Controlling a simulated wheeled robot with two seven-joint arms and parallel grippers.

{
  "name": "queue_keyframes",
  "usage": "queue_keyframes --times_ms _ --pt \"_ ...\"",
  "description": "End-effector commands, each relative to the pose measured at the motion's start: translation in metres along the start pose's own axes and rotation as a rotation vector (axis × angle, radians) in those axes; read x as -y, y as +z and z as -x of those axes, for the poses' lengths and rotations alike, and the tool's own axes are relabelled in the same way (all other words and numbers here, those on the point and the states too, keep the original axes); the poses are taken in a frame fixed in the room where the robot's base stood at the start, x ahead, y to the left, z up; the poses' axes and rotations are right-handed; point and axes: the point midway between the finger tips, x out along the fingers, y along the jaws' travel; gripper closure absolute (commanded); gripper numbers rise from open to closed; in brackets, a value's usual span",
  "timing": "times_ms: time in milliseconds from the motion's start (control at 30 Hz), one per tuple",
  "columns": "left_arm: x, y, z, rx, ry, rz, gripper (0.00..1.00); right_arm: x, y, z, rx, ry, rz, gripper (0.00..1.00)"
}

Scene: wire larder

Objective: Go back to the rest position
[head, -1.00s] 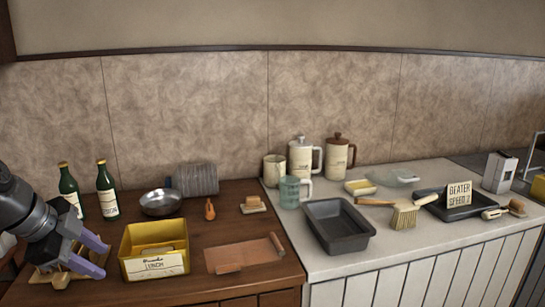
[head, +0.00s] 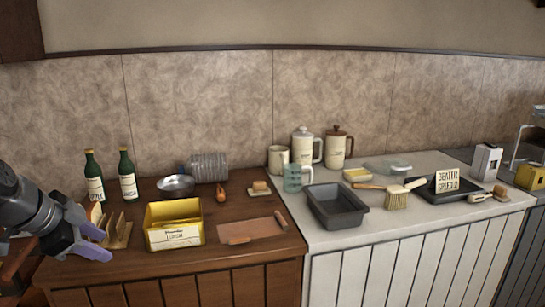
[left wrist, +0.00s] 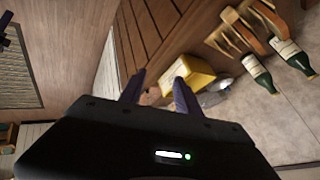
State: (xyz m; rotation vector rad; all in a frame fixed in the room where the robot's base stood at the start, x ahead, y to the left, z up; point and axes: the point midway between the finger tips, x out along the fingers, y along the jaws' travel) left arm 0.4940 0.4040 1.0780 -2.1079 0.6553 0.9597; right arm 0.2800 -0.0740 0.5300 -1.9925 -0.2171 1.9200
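My left gripper (head: 104,244) is at the left edge in the head view, in front of the wooden counter's left end. Its two purple fingers are apart. In the left wrist view the gripper (left wrist: 159,80) also shows its fingers spread, with nothing held between them. A wooden rack (head: 118,231) stands on the counter just behind the fingers; it also shows in the left wrist view (left wrist: 240,35). The yellow lunch box (head: 174,237) is to the right of the gripper, clear of it. My right gripper is in neither view.
Two green bottles (head: 128,180) stand behind the rack. A metal bowl (head: 176,187), a terracotta mat (head: 250,231) and an orange-handled tool (head: 220,193) are on the wooden counter. A dark loaf tin (head: 336,207) sits on the pale counter. Floor shows left in the wrist view.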

Motion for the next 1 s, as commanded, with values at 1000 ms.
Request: queue_keyframes --times_ms 1000 --pt "-0.396 0.039 -0.355 0.226 0.201 1.246 0.61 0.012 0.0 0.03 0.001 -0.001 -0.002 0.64"
